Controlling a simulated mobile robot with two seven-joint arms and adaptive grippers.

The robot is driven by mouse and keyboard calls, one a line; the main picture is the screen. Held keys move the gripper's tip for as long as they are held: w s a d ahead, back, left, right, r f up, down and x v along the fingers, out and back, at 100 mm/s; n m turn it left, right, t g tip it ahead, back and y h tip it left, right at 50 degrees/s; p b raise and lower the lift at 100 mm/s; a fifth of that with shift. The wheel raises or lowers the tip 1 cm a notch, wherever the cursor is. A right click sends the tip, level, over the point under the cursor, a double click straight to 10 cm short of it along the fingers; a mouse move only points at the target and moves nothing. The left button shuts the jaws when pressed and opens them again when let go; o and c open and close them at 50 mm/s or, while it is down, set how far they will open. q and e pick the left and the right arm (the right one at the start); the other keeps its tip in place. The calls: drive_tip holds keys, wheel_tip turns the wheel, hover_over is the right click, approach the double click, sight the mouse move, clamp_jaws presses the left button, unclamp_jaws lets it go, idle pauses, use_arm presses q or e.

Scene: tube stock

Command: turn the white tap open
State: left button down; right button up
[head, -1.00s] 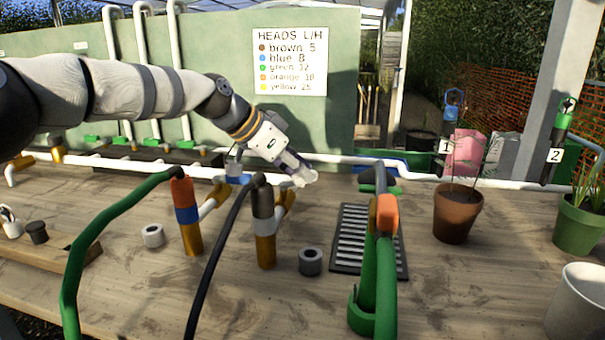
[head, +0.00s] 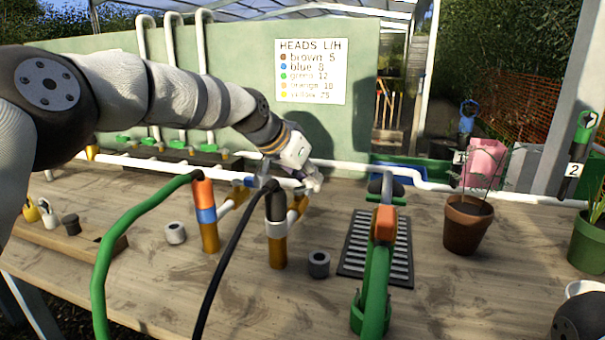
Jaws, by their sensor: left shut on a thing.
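Two brass standpipes stand on the bench, each with a side branch. The right one, with a white band, is the white tap (head: 277,229); a black hose runs from its top. My left gripper (head: 312,184) is at the back end of this tap's branch, near the white rear pipe. It is shut on the tap's handle, which its fingers mostly hide. How far the handle is turned cannot be told. The left standpipe (head: 207,215) has a blue band and a green hose. My right gripper is not in view.
Grey rings (head: 319,264) lie on the bench. Potted plants (head: 467,225) stand at right. A sign (head: 310,72) hangs on the green panel.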

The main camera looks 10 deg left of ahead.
use_arm(q)
drive_tip(key=shift+f, duration=0.1)
drive_tip(key=c, duration=1.6)
unclamp_jaws()
drive_tip(key=shift+o, duration=0.2)
drive_tip(key=shift+s+a+r, duration=0.1)
drive_tip(key=shift+r, duration=0.15)
drive_tip(key=v, duration=1.1)
drive_tip(key=shift+s, duration=0.3)
drive_tip(key=shift+r, duration=0.15)
drive_tip(key=shift+c, duration=0.2)
